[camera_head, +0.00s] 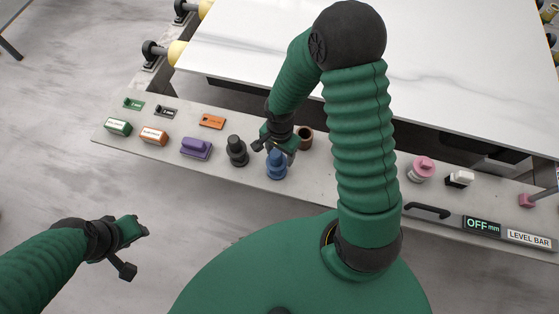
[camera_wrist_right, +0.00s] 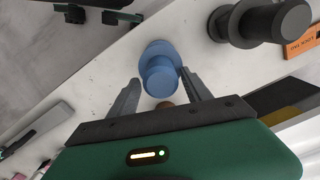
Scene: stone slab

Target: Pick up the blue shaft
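The blue shaft (camera_head: 277,165) stands upright on the grey ledge in front of the stone slab. In the right wrist view the blue shaft (camera_wrist_right: 160,70) lies ahead of and partly between the two fingers. My right gripper (camera_head: 272,146) is just above and behind the blue shaft in the head view. In the right wrist view its fingers (camera_wrist_right: 158,92) are apart, with a gap on each side of the shaft. I cannot tell whether they touch it. My left gripper (camera_head: 135,247) hangs over the floor at lower left, empty, with its fingers apart.
A dark grey shaft (camera_head: 236,151) stands just left of the blue one, and a brown ring-shaped piece (camera_head: 305,138) just behind right. A purple block (camera_head: 196,148) sits farther left. The white slab (camera_head: 250,50) lies behind.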

